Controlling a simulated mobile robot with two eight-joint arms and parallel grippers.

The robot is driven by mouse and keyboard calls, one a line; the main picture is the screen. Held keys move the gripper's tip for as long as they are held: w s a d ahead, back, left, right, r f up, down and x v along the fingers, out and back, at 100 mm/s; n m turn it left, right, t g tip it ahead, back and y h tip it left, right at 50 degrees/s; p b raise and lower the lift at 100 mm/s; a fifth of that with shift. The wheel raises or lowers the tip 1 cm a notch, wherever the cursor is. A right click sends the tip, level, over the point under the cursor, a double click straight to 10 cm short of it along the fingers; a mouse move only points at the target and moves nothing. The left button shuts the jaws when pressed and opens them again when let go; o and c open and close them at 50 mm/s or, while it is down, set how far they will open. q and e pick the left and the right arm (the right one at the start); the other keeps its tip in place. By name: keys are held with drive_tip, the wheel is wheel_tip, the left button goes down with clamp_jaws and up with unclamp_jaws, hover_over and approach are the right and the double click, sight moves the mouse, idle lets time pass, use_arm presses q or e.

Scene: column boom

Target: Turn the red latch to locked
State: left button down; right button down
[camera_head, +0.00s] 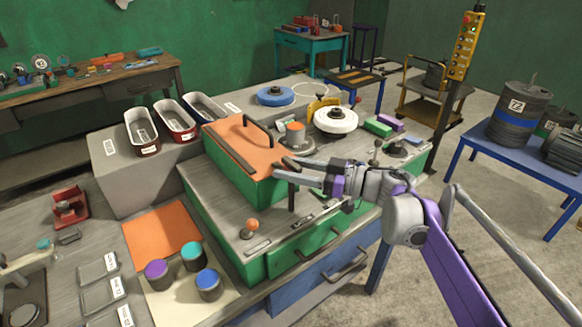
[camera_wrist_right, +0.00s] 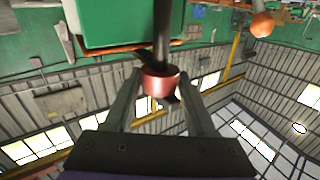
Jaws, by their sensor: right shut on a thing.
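A red latch piece (camera_wrist_right: 160,80) on a dark stem sits between the two fingers of my right gripper (camera_wrist_right: 160,90) in the wrist view, and the gripper is shut on it. In the head view my right gripper (camera_head: 284,168) is at the front right corner of the green box with the orange lid (camera_head: 235,143). The fingers mostly hide the latch there, and I cannot tell which way it is turned. I do not make out my left gripper.
The box stands on a green cabinet (camera_head: 225,233) with grey top. An orange ball knob (camera_head: 251,226) sticks up at its front. A white wheel (camera_head: 335,119) and blue disc (camera_head: 275,95) lie behind. Several coloured cups, including a purple-topped one (camera_head: 157,272), stand at the front left.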

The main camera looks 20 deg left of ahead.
idle(0.4)
drive_tip(key=shift+c, duration=1.8)
unclamp_jaws()
drive_tip(key=d, duration=1.1)
drive_tip(key=shift+s, duration=0.3)
drive_tip(key=shift+r, duration=0.15)
